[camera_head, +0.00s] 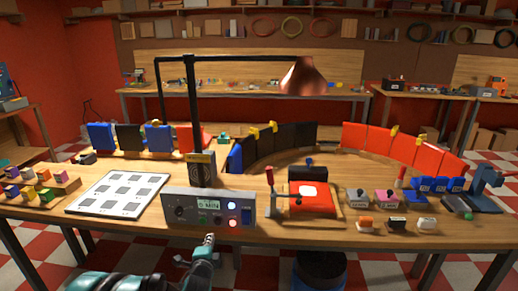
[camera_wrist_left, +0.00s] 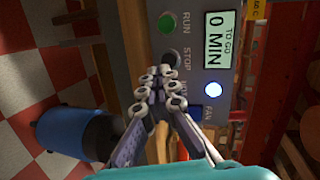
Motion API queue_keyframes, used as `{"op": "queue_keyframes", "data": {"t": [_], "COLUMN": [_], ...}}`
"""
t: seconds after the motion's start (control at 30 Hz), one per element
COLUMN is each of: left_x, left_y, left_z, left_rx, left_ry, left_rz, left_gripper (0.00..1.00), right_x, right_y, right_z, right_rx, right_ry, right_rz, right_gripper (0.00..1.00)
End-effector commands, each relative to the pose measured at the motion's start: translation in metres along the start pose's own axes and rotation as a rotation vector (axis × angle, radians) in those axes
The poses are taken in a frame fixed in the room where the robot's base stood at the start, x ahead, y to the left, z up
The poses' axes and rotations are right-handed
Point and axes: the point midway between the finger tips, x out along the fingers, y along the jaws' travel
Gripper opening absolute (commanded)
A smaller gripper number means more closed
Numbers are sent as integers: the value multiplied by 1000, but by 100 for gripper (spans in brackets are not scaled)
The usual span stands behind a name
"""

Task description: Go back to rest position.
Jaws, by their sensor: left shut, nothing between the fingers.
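My left gripper (camera_head: 209,240) is shut and empty, low in front of the grey control box (camera_head: 180,212) at the table's front edge. The left wrist view shows its closed fingers (camera_wrist_left: 160,88) over the box face, close to the STOP button (camera_wrist_left: 171,58). I cannot tell whether they touch it. The green RUN button (camera_wrist_left: 167,22), the display reading 0 MIN (camera_wrist_left: 220,40) and a lit white-blue button (camera_wrist_left: 213,90) show beside them. My right gripper is not in view.
A white board with grey squares (camera_head: 75,207) lies left of the box. A red block (camera_head: 305,201) in a wooden holder and several small blocks stand to the right. A black lamp post with a copper shade (camera_head: 303,78) rises behind. A blue bin (camera_wrist_left: 70,132) stands below the table.

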Motion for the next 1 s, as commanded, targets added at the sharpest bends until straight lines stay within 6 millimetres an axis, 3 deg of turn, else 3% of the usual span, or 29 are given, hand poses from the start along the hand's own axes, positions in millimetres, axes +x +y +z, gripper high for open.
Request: {"op": "queue_keyframes", "data": {"t": [0.17, 0.37, 0.7, 0.83, 1.0], "left_x": [-52, -126, -263, -298, -319], "left_y": [-18, -18, 27, 46, 59], "left_z": [4, 7, 9, 8, 8], "left_rx": [-276, -618, -1146, -1277, -1357], "left_ry": [-43, -129, -350, -427, -478], "left_rz": [123, 271, 490, 541, 569], "left_gripper": [0, 0, 0, 0, 0], "right_x": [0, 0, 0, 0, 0], "right_y": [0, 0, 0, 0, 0], "right_z": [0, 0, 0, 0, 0], "right_rx": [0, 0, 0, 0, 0], "right_ry": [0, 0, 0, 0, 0], "right_rz": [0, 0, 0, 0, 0], "right_gripper": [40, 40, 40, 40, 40]}}
